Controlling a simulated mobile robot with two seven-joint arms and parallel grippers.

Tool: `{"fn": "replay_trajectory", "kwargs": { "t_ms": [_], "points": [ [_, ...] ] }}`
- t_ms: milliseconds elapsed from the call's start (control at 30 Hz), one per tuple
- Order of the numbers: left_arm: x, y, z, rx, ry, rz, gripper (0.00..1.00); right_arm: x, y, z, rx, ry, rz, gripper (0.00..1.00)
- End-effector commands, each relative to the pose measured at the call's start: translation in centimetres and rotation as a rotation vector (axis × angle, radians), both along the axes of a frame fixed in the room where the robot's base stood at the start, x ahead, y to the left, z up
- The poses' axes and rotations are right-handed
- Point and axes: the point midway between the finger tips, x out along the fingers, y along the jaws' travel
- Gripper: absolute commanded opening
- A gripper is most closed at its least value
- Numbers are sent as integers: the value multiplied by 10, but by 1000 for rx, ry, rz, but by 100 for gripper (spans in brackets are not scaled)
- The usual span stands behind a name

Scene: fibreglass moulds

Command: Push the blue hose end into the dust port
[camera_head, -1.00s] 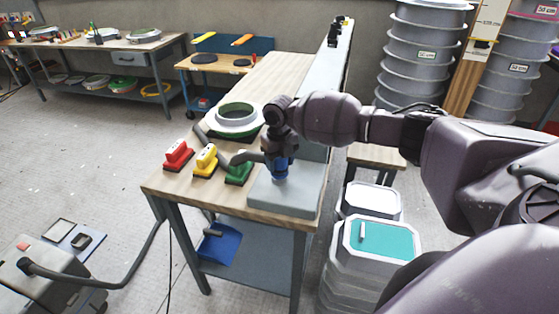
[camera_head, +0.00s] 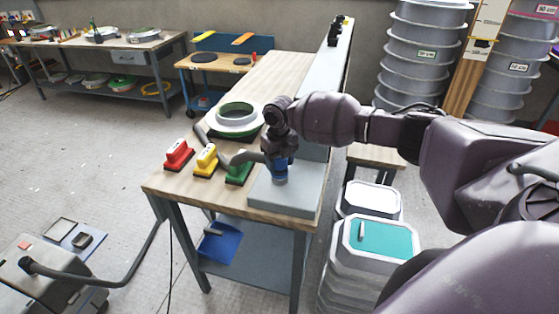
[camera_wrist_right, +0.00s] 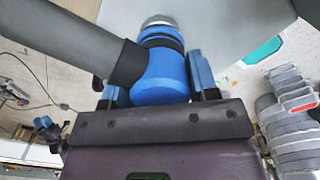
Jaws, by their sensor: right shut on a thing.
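The blue hose end (camera_wrist_right: 160,76) is between the fingers of my right gripper (camera_wrist_right: 160,90) in the right wrist view. The grey hose (camera_wrist_right: 75,38) runs from it to the upper left through a dark cuff. A silver round dust port (camera_wrist_right: 158,20) shows right at the far end of the blue piece; I cannot tell how deep the two fit. In the head view my right gripper (camera_head: 279,158) points down over the grey block (camera_head: 290,198) at the table corner, with the blue hose end (camera_head: 280,178) low against the block.
Red (camera_head: 178,156), yellow (camera_head: 205,161) and green (camera_head: 238,172) handled blocks stand left of my gripper. A white and green ring mould (camera_head: 236,118) lies behind them. Lidded tubs (camera_head: 376,239) stand right of the table. The grey hose lies close to the green block.

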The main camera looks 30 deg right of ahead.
Motion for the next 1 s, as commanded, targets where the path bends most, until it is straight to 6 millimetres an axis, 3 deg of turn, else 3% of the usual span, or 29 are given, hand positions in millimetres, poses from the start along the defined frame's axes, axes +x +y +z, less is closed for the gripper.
{"fn": "replay_trajectory", "kwargs": {
  "t_ms": [867, 900, 1000],
  "points": [
    [0, 0, -4, 0, 0, 0, 43, 0, 0, -11, 0, -1, 0, 33],
    [0, 0, -4, 0, 0, 0, 43, 0, 0, -11, 0, -1, 0, 59],
    [0, 0, -4, 0, 0, 0, 43, 0, 0, -11, 0, -1, 0, 74]
  ]
}}
